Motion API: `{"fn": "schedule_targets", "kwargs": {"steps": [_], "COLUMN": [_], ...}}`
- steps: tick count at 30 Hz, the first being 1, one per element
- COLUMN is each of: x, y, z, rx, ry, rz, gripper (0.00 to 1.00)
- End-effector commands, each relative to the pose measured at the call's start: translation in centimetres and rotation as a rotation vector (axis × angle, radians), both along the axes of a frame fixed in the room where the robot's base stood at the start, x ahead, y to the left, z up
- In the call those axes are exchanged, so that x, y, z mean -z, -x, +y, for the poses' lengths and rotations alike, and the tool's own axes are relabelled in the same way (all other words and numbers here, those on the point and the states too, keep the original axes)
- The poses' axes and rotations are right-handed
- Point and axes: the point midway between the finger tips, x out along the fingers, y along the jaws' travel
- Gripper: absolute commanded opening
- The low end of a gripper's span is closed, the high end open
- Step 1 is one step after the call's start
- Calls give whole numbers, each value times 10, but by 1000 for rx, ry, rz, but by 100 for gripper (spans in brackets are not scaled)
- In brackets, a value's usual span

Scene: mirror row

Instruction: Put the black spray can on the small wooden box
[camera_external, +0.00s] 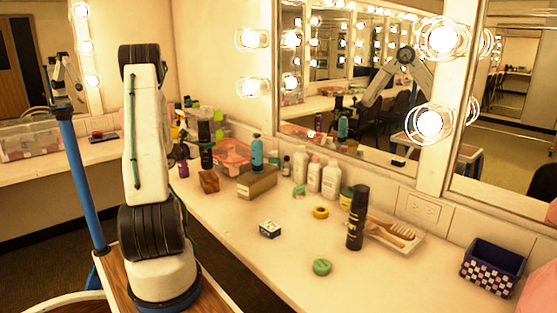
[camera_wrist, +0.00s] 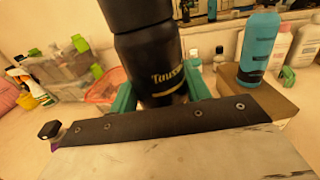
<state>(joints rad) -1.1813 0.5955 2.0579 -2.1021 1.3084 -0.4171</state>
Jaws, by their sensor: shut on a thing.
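A black spray can (camera_wrist: 155,60) with pale lettering is between the green fingers of my gripper (camera_wrist: 161,94), which is shut on it. In the external view this can (camera_external: 206,146) is upright beside my arm, and my fingers are mostly hidden there. The small wooden box (camera_external: 209,182), dark brown, is on the counter just below the can; I cannot tell whether they touch. The box is hidden in the wrist view. Another tall black can (camera_external: 356,218) stands upright on the counter farther right.
A blue bottle (camera_external: 257,152) stands on a cardboard-coloured box (camera_external: 262,187) just right of the wooden box. A reddish clear container (camera_external: 232,157) is behind, and a purple bottle (camera_external: 183,166) is to the left. White bottles (camera_external: 314,176) line the mirror wall.

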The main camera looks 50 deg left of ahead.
Motion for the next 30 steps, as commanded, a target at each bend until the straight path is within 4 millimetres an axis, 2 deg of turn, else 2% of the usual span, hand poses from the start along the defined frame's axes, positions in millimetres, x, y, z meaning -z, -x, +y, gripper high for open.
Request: {"fn": "schedule_targets", "kwargs": {"steps": [6,17,18,19,20,30], "x": [28,32,32,32,32,28], "y": [0,0,0,0,0,0], "z": [0,0,0,0,0,0], "rx": [1,1,1,1,1,1], "ry": [0,-1,-1,-1,-1,-2], "rz": [-1,-1,0,0,0,-1], "gripper": [0,0,56,64,69,69]}}
